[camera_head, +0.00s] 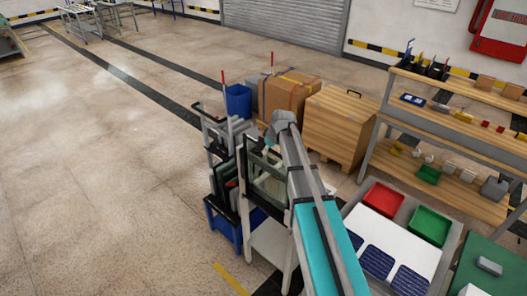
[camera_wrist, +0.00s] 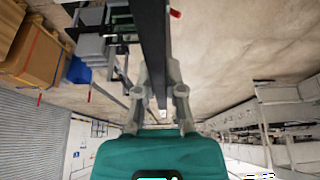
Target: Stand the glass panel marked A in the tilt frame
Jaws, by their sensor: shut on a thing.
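My gripper (camera_wrist: 161,92) is shut on the dark upper edge of a panel (camera_wrist: 153,40), which shows edge-on between the fingers in the wrist view. In the head view my gripper (camera_head: 268,142) is small and partly hidden by my arm. A pale, see-through glass panel with dark edging (camera_head: 270,187) stands upright below it. I cannot read a letter A on it. The panel is at a light grey stand (camera_head: 291,262), which looks like the tilt frame. I cannot tell whether the panel touches its supports; my arm hides the right side.
A blue-based rack (camera_head: 222,228) with dark panels stands close on the left. Cardboard boxes (camera_head: 288,92) and a wooden crate (camera_head: 337,122) stand behind. A bench with red (camera_head: 382,198) and green bins is at right, near shelving (camera_head: 420,126). The floor at left is free.

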